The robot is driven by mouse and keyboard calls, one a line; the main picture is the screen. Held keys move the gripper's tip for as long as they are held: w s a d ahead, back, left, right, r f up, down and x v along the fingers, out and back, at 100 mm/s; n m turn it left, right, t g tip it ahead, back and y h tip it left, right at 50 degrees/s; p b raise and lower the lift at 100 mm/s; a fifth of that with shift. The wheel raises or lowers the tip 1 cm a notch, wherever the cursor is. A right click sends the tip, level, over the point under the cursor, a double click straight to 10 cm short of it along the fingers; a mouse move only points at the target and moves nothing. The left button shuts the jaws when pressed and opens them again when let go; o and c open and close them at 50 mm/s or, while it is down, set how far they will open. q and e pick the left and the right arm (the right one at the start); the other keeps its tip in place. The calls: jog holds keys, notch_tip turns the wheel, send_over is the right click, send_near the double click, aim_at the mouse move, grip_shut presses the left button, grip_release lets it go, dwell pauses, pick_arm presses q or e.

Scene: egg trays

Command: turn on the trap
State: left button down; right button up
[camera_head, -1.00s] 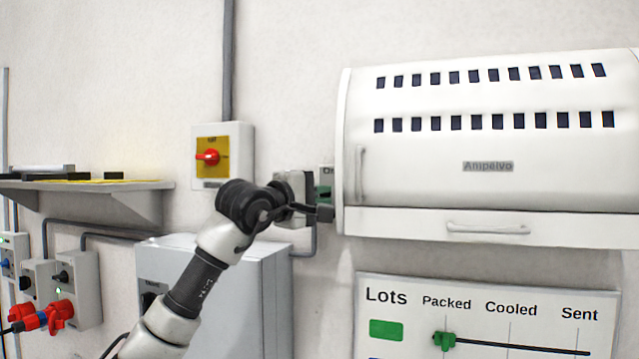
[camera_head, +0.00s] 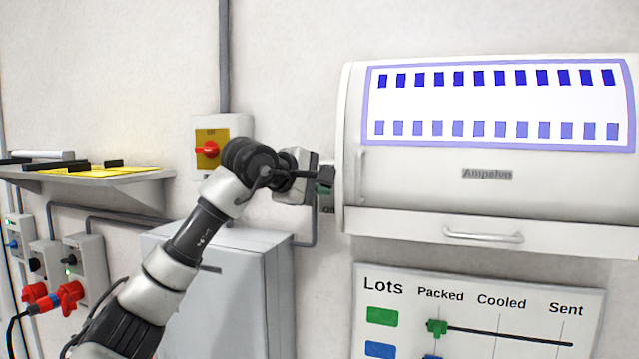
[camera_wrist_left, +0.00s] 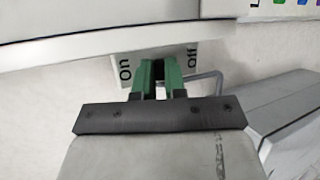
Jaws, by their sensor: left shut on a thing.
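The trap (camera_head: 600,185) is a white wall unit with a curved front marked "Ampelvo"; its slotted panel glows white and blue-violet. A small On/Off switch plate (camera_head: 328,203) is on the wall at its left side. In the left wrist view the plate (camera_wrist_left: 120,72) shows "On" at left and "Off" at right. My left gripper (camera_head: 325,181) is at this plate, near its upper part in the head view. In the wrist view its green fingers (camera_wrist_left: 158,75) are shut on the switch's lever, which they mostly hide. My right gripper is not in view.
A yellow panel with a red rotary switch (camera_head: 207,149) is on the wall at left. A grey cabinet (camera_head: 225,290) stands below my arm. A shelf (camera_head: 120,190), plug sockets (camera_head: 85,268) and a "Lots" slider board (camera_head: 470,315) are nearby.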

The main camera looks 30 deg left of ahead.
pick_arm(q)
jog(key=c, duration=1.5)
grip_release()
jog(key=shift+o, duration=0.2)
jog(key=b+v, duration=0.4)
jog(key=v, duration=0.6)
jog(key=shift+s+b, duration=0.3)
